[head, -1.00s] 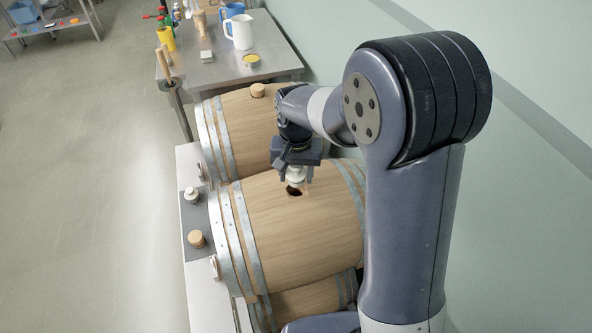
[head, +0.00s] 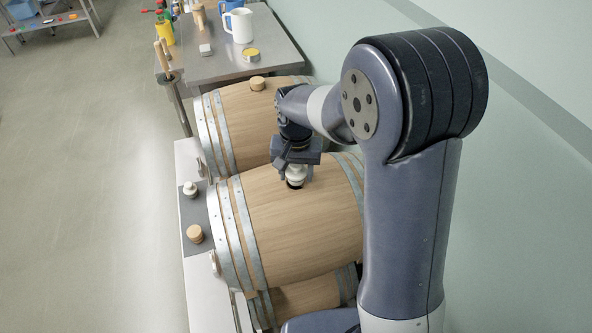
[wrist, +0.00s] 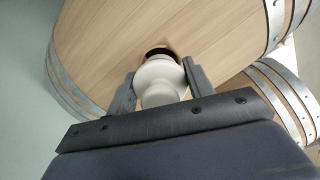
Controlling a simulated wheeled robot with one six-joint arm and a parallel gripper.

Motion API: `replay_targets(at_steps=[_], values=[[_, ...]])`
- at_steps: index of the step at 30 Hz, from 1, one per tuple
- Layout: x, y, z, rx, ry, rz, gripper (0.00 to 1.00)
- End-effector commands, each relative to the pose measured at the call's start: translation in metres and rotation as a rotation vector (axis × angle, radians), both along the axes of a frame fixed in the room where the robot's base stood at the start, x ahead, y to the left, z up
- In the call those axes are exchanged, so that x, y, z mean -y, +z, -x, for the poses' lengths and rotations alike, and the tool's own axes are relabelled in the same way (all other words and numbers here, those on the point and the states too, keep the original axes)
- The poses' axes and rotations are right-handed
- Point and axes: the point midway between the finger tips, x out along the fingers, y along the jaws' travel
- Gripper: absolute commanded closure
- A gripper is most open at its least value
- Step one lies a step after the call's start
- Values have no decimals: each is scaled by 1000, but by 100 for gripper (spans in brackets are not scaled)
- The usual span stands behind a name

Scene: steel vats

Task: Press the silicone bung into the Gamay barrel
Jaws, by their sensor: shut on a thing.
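My gripper (head: 295,171) is shut on a white silicone bung (wrist: 160,80), with a finger on each side of it in the wrist view. The bung also shows in the head view (head: 295,174), just under the fingers. The middle barrel (head: 290,230) lies on its side below, with a dark bung hole (wrist: 158,52) in its upper face. The bung is right at the hole and covers much of it. I cannot tell how deep its lower end sits. No label naming the Gamay barrel is readable.
Another barrel (head: 240,122) with a wooden bung (head: 257,83) lies behind, and a third (head: 310,298) in front. A white stopper (head: 190,189) and a cork-coloured bung (head: 194,234) stand on a dark mat at left. A steel table (head: 225,68) with jugs is at the back.

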Motion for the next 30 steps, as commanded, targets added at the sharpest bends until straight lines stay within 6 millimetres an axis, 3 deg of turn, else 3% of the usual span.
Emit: replay_targets(at_steps=[20, 21, 30], values=[[0, -14, 0, 0, 0, 0, 72], [0, -14, 0, 0, 0, 0, 48], [0, -14, 0, 0, 0, 0, 25]])
